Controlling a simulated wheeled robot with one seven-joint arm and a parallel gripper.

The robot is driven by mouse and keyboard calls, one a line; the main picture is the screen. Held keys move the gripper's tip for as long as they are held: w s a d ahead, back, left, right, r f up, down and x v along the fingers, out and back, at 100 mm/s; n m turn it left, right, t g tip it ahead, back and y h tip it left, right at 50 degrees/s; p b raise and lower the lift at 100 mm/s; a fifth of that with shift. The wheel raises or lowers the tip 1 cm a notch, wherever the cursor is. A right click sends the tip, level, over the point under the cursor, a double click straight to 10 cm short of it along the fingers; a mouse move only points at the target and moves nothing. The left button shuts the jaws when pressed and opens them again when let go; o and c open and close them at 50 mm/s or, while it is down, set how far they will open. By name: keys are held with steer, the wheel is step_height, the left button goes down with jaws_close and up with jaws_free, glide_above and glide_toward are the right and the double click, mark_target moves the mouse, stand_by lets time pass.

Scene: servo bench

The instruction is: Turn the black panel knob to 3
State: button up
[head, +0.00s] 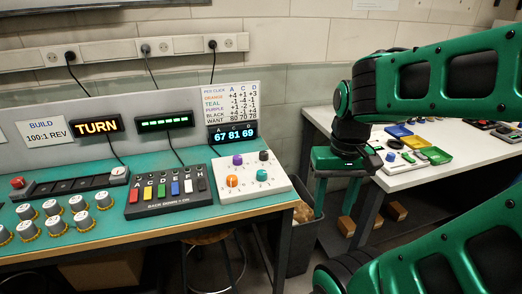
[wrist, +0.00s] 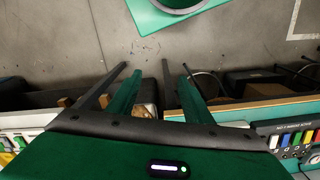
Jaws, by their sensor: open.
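The black panel knob (head: 264,155) sits at the back right of a white knob box (head: 282,183) on the bench in the head view. Its pointer setting is too small to read. Purple (head: 237,160), orange (head: 232,181) and teal (head: 262,174) knobs share the box. My gripper (head: 336,196) hangs to the right of the box, over the gap between bench and white table, apart from the knob. In the wrist view its fingers (wrist: 145,66) are spread, with only floor between them; the black knob cannot be made out there.
A lit display (head: 232,132) reads 67 81 69 below a chart (head: 230,102) of click values. A colored key box (head: 167,190) and several round dials (head: 77,204) stand left. A white table (head: 430,172) with trays stands right, a dark bin (head: 304,238) between.

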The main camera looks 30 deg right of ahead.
steer(key=w+d+r+n, duration=0.1)
steer(key=w+r+n, duration=0.1)
steer(key=w+n, duration=0.3)
steer(key=w+d+r+n, duration=0.1)
steer(key=w+r+n, duration=0.15)
steer(key=w, duration=0.35)
steer(key=n, duration=1.8)
glide_toward(263, 152)
steer(key=f, duration=0.8)
steer(key=shift+s+a+f, duration=0.15)
steer(key=shift+s+f, duration=0.1)
steer(key=shift+s, duration=0.05)
steer(key=shift+c, duration=0.4)
steer(key=c, duration=1)
